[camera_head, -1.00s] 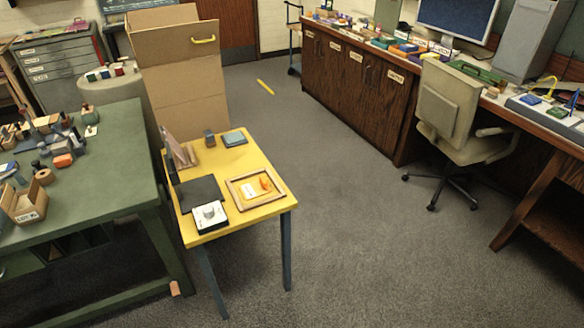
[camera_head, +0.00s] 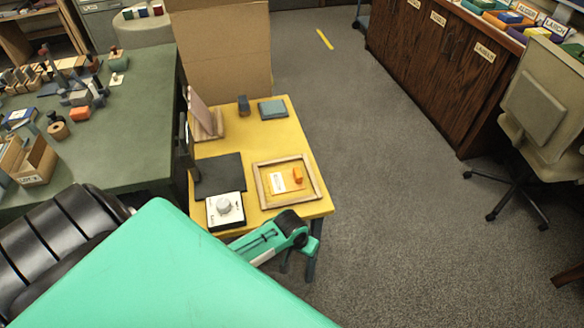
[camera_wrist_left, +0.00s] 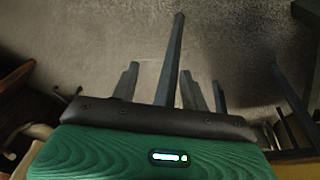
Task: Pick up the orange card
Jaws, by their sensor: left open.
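A small orange piece (camera_head: 297,175), which looks like the orange card, lies beside a white label inside a wooden-framed tray (camera_head: 261,190) on the yellow table (camera_head: 240,141). At this size I cannot tell its exact shape. My left arm comes in from the lower left, and its green and black end is by the table's front edge, apart from the card. Its fingers do not show clearly there. In the left wrist view, my left gripper (camera_wrist_left: 172,92) is open and empty, pointing over grey carpet; the card is not in that view. My right gripper is not in view.
A white device with a grey knob (camera_head: 226,207) and a dark mat (camera_head: 219,176) are left of the tray. An upright board (camera_head: 198,112) and a blue-grey block (camera_head: 273,109) stand farther back. A green table (camera_head: 125,130) adjoins on the left.

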